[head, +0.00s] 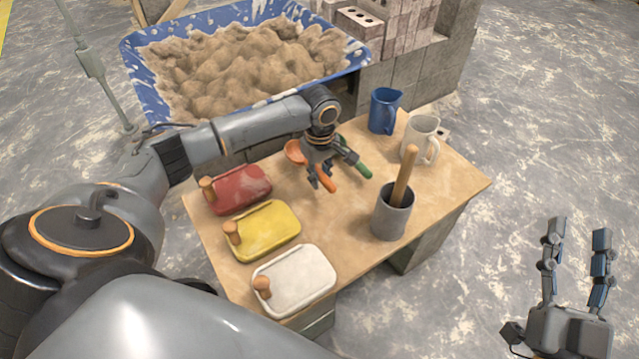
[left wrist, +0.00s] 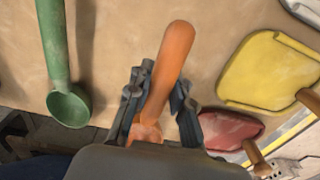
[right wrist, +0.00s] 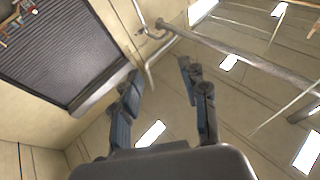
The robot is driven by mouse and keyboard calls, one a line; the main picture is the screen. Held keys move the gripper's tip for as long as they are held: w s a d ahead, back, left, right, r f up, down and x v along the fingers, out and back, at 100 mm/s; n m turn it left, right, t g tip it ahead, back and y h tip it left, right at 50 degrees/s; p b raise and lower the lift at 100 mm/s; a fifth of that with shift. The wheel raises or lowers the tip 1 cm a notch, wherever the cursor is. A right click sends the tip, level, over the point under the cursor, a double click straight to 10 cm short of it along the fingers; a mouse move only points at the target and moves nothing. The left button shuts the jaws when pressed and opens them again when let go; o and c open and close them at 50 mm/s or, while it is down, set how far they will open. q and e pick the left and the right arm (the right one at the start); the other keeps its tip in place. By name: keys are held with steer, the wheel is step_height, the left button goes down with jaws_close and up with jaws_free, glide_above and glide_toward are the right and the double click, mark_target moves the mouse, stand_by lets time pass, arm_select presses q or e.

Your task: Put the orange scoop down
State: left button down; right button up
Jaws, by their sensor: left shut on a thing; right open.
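The orange scoop (head: 327,180) is in the grasp of my left gripper (head: 322,181), over the middle of the wooden table. Its bowl shows on the left of the gripper in the head view. In the left wrist view, the orange handle (left wrist: 174,58) points up between the fingers of my left gripper (left wrist: 160,105), and its bowl is partly hidden by the gripper body. I cannot tell whether the scoop touches the table. My right gripper (head: 577,255) is open and empty, off to the right of the table; it also shows open in the right wrist view (right wrist: 160,80).
A green scoop (head: 359,164) lies close beside the orange one. A grey pot (head: 390,218) with a stick, a white mug (head: 418,138) and a blue mug (head: 383,108) stand right.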

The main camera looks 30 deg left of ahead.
mark_target(319, 192)
arm_select(q)
step_height(319, 192, down, 3)
steer(key=shift+a+r+b, duration=0.1)
steer(key=shift+b, duration=0.75)
arm_select(e)
steer(key=s+r+t+y, duration=0.1)
steer(key=s+r+t, duration=0.4)
steer(key=r, duration=0.1)
steer(key=shift+d+r+y, duration=0.2)
steer(key=shift+r+y, duration=0.15)
steer(key=shift+y, duration=0.05)
steer(key=shift+w, duration=0.1)
arm_select(q)
steer(key=c, duration=1.3)
jaws_free()
steer(key=shift+f, duration=0.2)
steer(key=shift+c, duration=0.2)
steer(key=shift+o, duration=0.8)
arm_select(e)
steer(key=shift+w+f, duration=0.25)
steer(key=shift+s, duration=0.1)
